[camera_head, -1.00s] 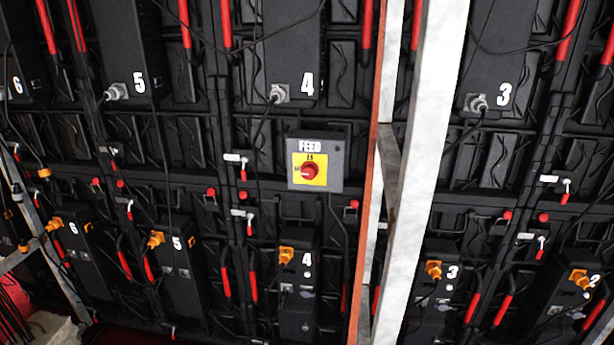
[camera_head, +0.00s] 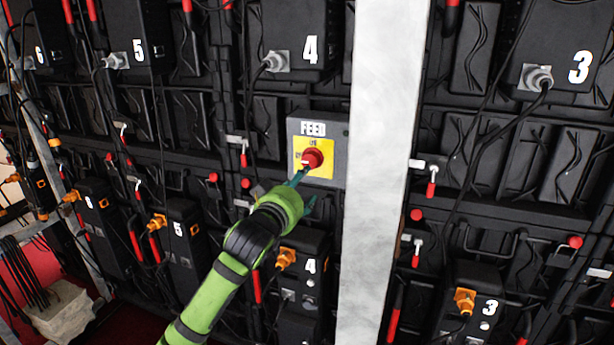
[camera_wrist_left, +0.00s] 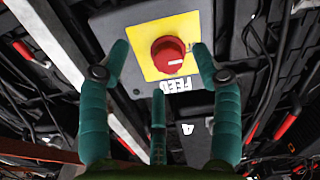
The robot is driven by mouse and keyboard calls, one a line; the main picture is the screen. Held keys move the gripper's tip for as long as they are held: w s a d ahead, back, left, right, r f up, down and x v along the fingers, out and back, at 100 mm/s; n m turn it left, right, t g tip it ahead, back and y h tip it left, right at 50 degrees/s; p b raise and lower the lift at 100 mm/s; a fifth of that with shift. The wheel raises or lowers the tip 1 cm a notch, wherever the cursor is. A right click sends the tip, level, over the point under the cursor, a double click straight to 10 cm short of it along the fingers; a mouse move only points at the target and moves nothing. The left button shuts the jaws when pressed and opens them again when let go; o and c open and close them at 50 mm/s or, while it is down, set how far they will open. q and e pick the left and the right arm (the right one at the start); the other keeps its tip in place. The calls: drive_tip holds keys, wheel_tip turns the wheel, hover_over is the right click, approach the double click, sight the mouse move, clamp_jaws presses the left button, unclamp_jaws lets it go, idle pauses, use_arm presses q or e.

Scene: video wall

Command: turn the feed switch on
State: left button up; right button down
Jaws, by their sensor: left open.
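The feed switch is a red round knob (camera_head: 312,158) on a yellow plate, set in a grey box (camera_head: 339,140) marked FEED. In the left wrist view the knob (camera_wrist_left: 167,54) lies between the spread fingers, beyond their tips, and its white mark points to the side. My left gripper (camera_head: 306,190) has teal fingers and is at the lower edge of the yellow plate in the head view. I cannot tell whether a finger touches the box. My right gripper is not in view.
A pale upright post (camera_head: 375,180) stands just right of the switch box. Black numbered panel units with cables, red handles and orange plugs (camera_head: 286,258) cover the wall around it. A pale block (camera_head: 62,308) lies at lower left.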

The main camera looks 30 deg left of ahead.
sight(309, 163)
use_arm(q)
drive_tip(key=shift+t, duration=0.3)
drive_tip(key=w+r, duration=0.1)
drive_tip(key=w+a+r+p, duration=0.1)
drive_tip(key=w, duration=0.1)
drive_tip(key=w+r, duration=0.1)
drive_tip(key=shift+w+a+p, duration=0.25)
drive_tip(key=shift+w+p, duration=0.05)
drive_tip(key=shift+p, duration=0.05)
drive_tip(key=shift+w+a+f, duration=0.15)
drive_tip(key=shift+w, duration=0.4)
